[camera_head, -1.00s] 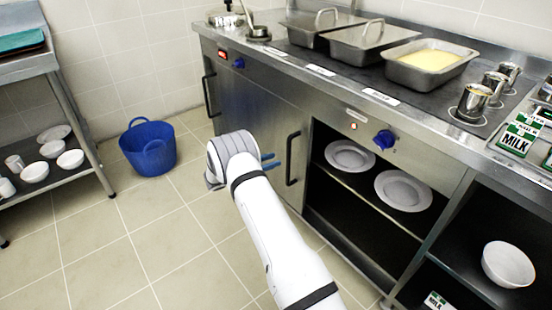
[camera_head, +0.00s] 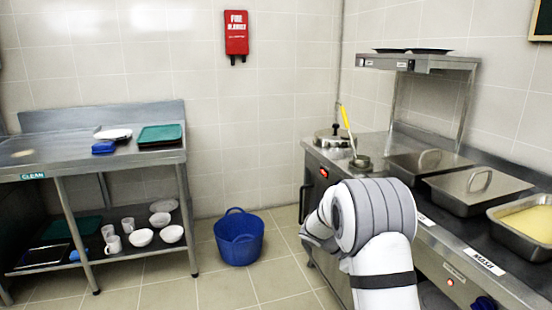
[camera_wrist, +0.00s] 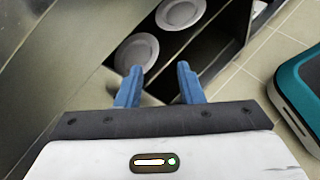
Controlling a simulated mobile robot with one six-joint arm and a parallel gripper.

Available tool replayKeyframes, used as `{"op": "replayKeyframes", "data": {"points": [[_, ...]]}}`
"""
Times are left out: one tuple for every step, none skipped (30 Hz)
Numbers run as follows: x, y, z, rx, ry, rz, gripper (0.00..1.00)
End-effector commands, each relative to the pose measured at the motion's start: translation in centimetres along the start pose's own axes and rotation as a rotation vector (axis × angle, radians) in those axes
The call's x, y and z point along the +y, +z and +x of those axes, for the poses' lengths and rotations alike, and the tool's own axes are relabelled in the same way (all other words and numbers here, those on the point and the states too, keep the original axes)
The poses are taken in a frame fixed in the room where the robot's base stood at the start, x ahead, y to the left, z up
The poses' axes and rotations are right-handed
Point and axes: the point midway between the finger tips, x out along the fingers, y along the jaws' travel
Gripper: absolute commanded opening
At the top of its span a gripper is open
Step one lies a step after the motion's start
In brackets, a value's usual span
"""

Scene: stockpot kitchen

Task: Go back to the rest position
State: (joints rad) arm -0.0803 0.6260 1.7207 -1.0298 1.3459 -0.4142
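My gripper (camera_wrist: 158,72) shows in the wrist view with its two blue fingers spread apart and nothing between them. It is open, in front of an open cabinet (camera_wrist: 222,45) that holds two pale plates (camera_wrist: 137,52). In the head view my white and grey arm (camera_head: 375,215) is bent in front of the steel counter (camera_head: 440,232). The gripper itself is hidden behind the arm there.
A blue bucket (camera_head: 239,238) stands on the tiled floor. Left of it is a steel table (camera_head: 80,165) with bowls and mugs on its lower shelf. Pans (camera_head: 475,190) sit on the counter at the right. Floor between table and counter is otherwise clear.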

Motion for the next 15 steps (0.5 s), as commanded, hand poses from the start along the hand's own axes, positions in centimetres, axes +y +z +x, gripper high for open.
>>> {"op": "replayKeyframes", "data": {"points": [[-0.5, 3.5, -1.9, 0.049, -0.033, 0.055, 0.34], [-1.0, 4.8, -2.6, 0.079, -0.054, 0.085, 0.34], [-1.9, 6.4, -3.5, 0.116, -0.083, 0.128, 0.34], [-2.5, 7.6, -4.1, 0.146, -0.105, 0.159, 0.34], [-3.1, 8.8, -4.8, 0.173, -0.127, 0.191, 0.34], [-4.0, 10.3, -5.7, 0.212, -0.155, 0.234, 0.34], [-4.7, 11.4, -6.4, 0.24, -0.178, 0.266, 0.34], [-5.3, 12.4, -7.1, 0.268, -0.2, 0.299, 0.34], [-6.3, 13.8, -8.0, 0.305, -0.23, 0.342, 0.34], [-7.0, 14.8, -8.7, 0.334, -0.252, 0.376, 0.34], [-7.7, 15.8, -9.4, 0.361, -0.274, 0.409, 0.34], [-8.7, 17.1, -10.4, 0.399, -0.304, 0.453, 0.34], [-9.4, 18.0, -11.1, 0.425, -0.327, 0.486, 0.34], [-10.1, 18.9, -11.7, 0.453, -0.351, 0.521, 0.34], [-11.1, 20.1, -12.7, 0.489, -0.383, 0.566, 0.34]]}}
